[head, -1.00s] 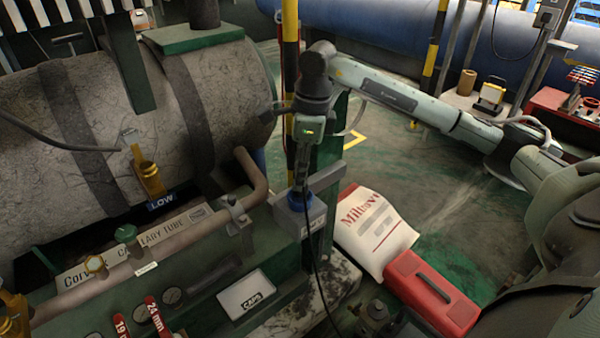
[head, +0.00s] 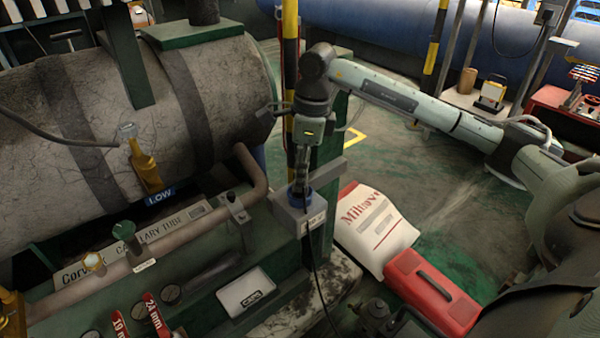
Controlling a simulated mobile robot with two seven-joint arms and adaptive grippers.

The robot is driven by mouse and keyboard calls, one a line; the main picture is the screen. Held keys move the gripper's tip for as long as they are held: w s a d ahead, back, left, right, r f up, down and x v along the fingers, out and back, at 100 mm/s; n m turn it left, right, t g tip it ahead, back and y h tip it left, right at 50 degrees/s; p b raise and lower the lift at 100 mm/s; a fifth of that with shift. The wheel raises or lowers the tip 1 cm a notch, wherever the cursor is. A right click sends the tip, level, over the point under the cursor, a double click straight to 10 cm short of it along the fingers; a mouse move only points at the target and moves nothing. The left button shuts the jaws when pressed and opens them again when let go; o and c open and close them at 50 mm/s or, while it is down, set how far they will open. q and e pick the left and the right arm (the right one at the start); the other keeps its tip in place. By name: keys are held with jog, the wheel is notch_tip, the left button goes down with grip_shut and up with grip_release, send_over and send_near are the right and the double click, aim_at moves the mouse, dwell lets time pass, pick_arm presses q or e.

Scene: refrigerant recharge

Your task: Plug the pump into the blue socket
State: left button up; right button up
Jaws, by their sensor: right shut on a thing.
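My right gripper (head: 301,182) points down at the blue socket (head: 297,199) on a grey box fixed to the green frame. It is shut on the plug, which is mostly hidden between the fingers and the socket. The plug is at the mouth of the socket; I cannot tell how deep it sits. A dark cable (head: 315,270) hangs from there past the front of the box towards the floor. A dark machine (head: 375,311), perhaps the pump, shows partly at the bottom edge. My left gripper is not in view.
A large grey tank (head: 90,120) and a pipe (head: 150,255) fill the left. A white sack (head: 375,232) and a red toolbox (head: 432,292) lie on the floor to the right. A yellow-black post (head: 290,60) stands behind my right gripper. Green floor is open beyond.

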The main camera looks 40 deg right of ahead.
jog(key=shift+f+b, duration=0.6)
jog(key=shift+f, duration=0.2)
jog(key=o, duration=1.1)
notch_tip(320, 180, up, 12)
jog(key=d, duration=0.1)
jog(key=shift+s, duration=0.45)
jog(key=shift+f, duration=0.1)
